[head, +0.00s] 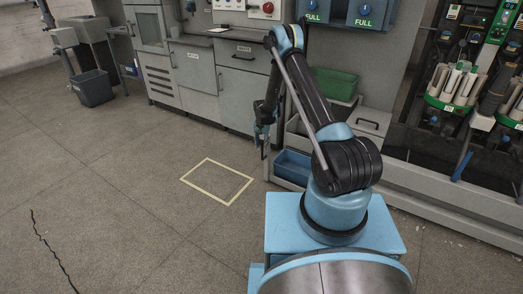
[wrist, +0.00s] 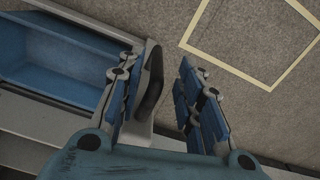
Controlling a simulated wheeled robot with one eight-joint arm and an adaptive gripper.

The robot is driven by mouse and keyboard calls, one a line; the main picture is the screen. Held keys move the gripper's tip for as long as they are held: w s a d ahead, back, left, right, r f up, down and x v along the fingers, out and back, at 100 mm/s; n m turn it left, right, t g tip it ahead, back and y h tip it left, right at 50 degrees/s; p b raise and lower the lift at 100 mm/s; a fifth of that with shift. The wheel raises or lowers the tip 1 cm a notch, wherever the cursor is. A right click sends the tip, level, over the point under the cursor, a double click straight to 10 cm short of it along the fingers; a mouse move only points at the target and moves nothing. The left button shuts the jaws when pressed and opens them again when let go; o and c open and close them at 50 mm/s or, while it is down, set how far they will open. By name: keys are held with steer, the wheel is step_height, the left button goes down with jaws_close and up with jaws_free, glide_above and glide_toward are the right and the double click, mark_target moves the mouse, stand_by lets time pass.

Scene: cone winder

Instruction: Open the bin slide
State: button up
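The bin slide shows in the wrist view as a pale grey front panel (wrist: 146,60) with a black handle (wrist: 152,85), and a blue bin (wrist: 60,55) behind it to the left. The blue bin also shows in the head view (head: 293,165), low beside my arm. My gripper (wrist: 165,75) is open around the handle. Its left finger is close against the panel side, and I cannot tell whether it touches. A gap shows between the handle and the right finger. In the head view my gripper (head: 263,142) points down near the slide's front end.
A yellow floor outline (head: 217,182) lies on clear floor in front of the slide. Grey cabinets (head: 240,85) stand behind. A green bin (head: 334,84) sits above the blue bin. The winding machine (head: 460,90) is at right.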

steer(key=r, duration=0.8)
steer(key=shift+w+d+r, duration=0.1)
steer(key=shift+w+r, duration=0.05)
steer(key=shift+w, duration=0.1)
